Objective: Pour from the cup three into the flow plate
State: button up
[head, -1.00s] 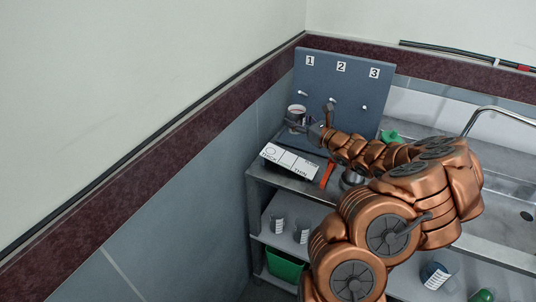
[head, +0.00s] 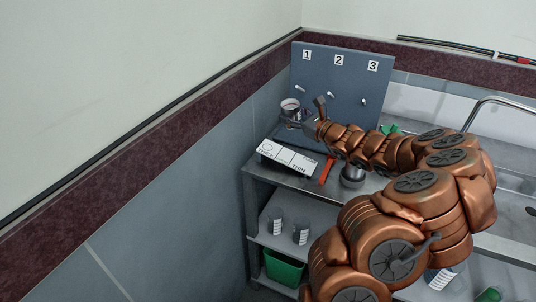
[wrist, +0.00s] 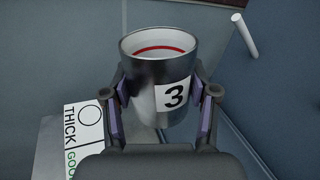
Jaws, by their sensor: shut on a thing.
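Cup three is a shiny metal cup (wrist: 145,72) with a white label "3" and a red ring inside its rim. My gripper (wrist: 160,108) is shut around its sides. The held cup (head: 290,105) is about upright in the head view, above the back left of the bench. What is inside cannot be made out clearly. The flow plate (head: 286,157) is a white strip marked THICK and THIN, lying tilted at the bench's left front, below the cup in the picture. Its THICK end with a circle (wrist: 85,122) shows at the lower left of the wrist view.
A grey board (head: 325,75) with pegs numbered 1, 2 and 3 stands behind the cup. An orange-red strip (head: 327,172) and a round metal object (head: 353,176) lie right of the plate. Labelled jars (head: 300,232) and a green bin (head: 283,268) stand below.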

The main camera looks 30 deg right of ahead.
aim_at(286, 127)
jog(key=a+f+n+b, duration=0.1)
jog(key=b, duration=0.2)
jog(key=shift+f+n+b, duration=0.15)
jog(key=shift+n+b, duration=0.15)
jog(key=shift+b, duration=0.05)
jog(key=f+n+b, duration=0.1)
jog(key=b, duration=0.2)
jog(key=a+f+b, duration=0.1)
jog(key=b, duration=0.2)
jog(key=shift+a+f+n, duration=0.15)
jog(key=shift+f+n, duration=0.15)
jog(key=shift+n, duration=0.1)
jog(key=shift+a+f+n+g+b, duration=0.15)
jog(key=shift+a+n+g+b, duration=0.2)
jog(key=shift+b, duration=0.8)
jog(key=shift+a+n, duration=0.1)
jog(key=shift+n, duration=0.15)
jog(key=shift+r, duration=0.25)
jog(key=shift+a+f+b, duration=0.15)
jog(key=shift+a+b, duration=0.05)
jog(key=shift+b, duration=0.5)
jog(key=shift+a+r+n+h+b, duration=0.15)
jog(key=shift+r+n+h+b, duration=0.2)
jog(key=shift+n+b, duration=0.65)
jog(key=shift+f+n+b, duration=0.3)
jog(key=shift+n+b, duration=0.5)
jog(key=shift+b, duration=0.75)
dwell(0.5)
